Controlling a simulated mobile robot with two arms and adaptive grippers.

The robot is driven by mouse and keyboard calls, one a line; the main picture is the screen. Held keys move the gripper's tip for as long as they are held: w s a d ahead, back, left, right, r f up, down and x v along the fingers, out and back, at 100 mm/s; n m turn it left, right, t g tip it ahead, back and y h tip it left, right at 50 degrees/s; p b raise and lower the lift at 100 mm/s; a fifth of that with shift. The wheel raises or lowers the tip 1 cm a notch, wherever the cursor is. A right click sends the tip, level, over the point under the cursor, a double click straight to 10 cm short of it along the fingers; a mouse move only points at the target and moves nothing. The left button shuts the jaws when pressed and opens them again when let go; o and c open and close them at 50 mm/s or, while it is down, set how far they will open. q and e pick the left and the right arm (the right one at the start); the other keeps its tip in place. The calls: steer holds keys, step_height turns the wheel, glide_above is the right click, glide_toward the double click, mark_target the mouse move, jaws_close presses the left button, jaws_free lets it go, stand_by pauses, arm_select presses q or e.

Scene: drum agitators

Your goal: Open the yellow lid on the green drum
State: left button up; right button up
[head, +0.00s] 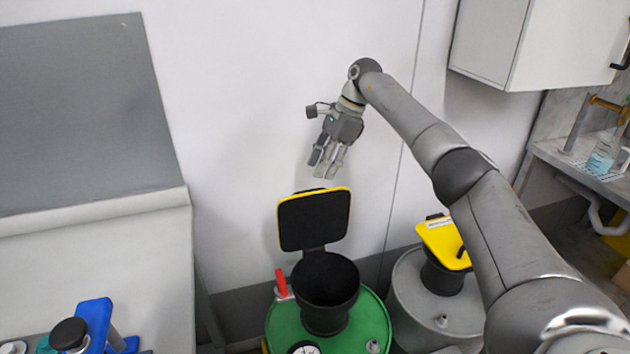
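The green drum (372,319) stands at the bottom centre with a black funnel (327,284) on top. Its lid (314,220), black on the inner face with a yellow rim, stands upright at the back of the funnel, so the funnel mouth is uncovered. My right gripper (323,168) is above the lid near the wall, pointing down. Its fingers look apart, with nothing between them, and do not appear to touch the lid. My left gripper is not in view.
A grey drum (408,289) with a closed yellow lid (443,241) stands to the right, partly behind my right arm. A red handle (281,283) rises beside the funnel. A white bench (100,260) is at left, a wall cabinet (540,40) at upper right.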

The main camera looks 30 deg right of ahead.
steer(key=shift+v, duration=2.15)
steer(key=shift+f, duration=0.1)
